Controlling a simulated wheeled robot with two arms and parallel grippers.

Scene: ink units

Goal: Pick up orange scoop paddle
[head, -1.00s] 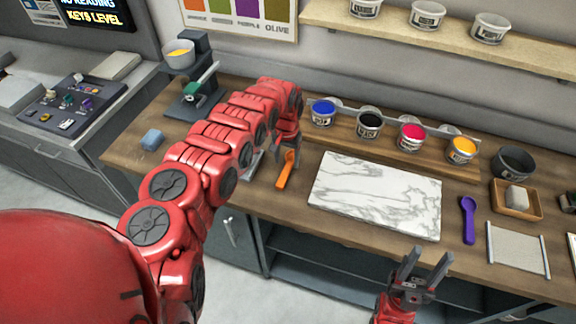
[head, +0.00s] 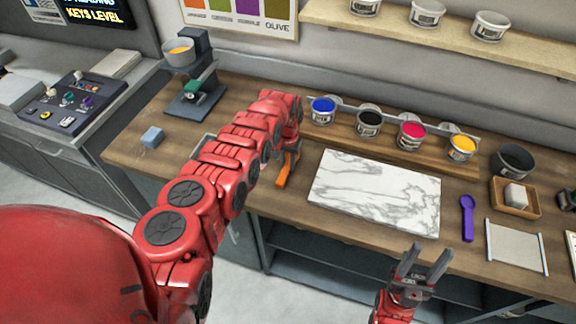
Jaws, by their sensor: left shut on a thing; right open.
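The orange scoop paddle (head: 283,179) is on the wooden bench or just above it, left of the marble slab. Its lower end shows, and its upper part is hidden by my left gripper (head: 288,157). My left gripper points down at the paddle and is shut on it; its fingertips are mostly hidden by the red arm. I cannot tell whether the paddle is clear of the bench. My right gripper (head: 424,268) is open and empty in front of the bench's front edge.
A marble slab (head: 375,193) lies right of the paddle. Behind it is a rack of ink tubs (head: 369,121). A purple scoop (head: 467,218), a wooden tray (head: 526,209) and a pale sheet (head: 517,249) are at the right. A blue block (head: 152,137) and a scale-like stand (head: 196,95) are at the left.

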